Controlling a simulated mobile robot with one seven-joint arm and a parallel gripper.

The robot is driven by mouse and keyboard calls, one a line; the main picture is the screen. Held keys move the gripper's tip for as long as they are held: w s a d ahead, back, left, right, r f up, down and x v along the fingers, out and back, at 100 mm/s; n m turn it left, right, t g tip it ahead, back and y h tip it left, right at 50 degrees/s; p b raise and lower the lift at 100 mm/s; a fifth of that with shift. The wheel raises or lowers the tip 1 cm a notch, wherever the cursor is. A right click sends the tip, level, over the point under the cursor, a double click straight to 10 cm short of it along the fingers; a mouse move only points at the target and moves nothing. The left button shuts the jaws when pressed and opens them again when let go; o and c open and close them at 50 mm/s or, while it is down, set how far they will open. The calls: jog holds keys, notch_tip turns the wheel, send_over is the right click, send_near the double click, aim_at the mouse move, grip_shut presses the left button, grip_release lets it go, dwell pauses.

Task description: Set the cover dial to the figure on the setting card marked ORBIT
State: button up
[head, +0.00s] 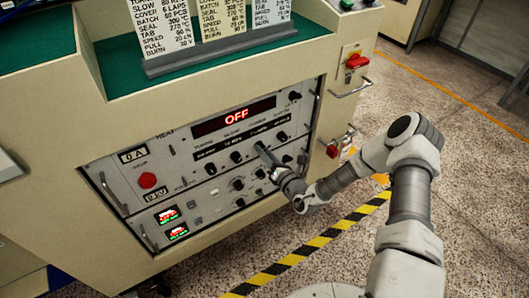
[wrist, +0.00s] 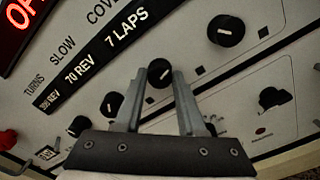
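In the wrist view my gripper (wrist: 160,75) has one finger on each side of a black knob (wrist: 158,74), the third along the row; I cannot tell whether the fingers touch it. The knob appears to be the cover dial. The readout strip (wrist: 92,62) shows "70 REV" and "7 LAPS", the latter nearest the partly cut-off COVER label (wrist: 101,14). In the head view my gripper (head: 262,151) is at the panel, hiding the knob. Three setting cards, left (head: 162,22), middle (head: 222,18) and right (head: 270,10), stand above; their headings are cut off, so ORBIT cannot be picked out. The left reads COVER 6 LAPS.
Neighbouring knobs stand close to the left (wrist: 112,104) and upper right (wrist: 226,30) of my fingers. A red OFF display (head: 235,117) is above the strip. A red button (head: 147,180) and metal handles (head: 112,195) project from the panel. The floor at right is clear.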

grip_shut()
jog(key=shift+p, duration=0.3)
jog(key=shift+n+p, duration=6.9)
jog(key=shift+n, duration=8.1)
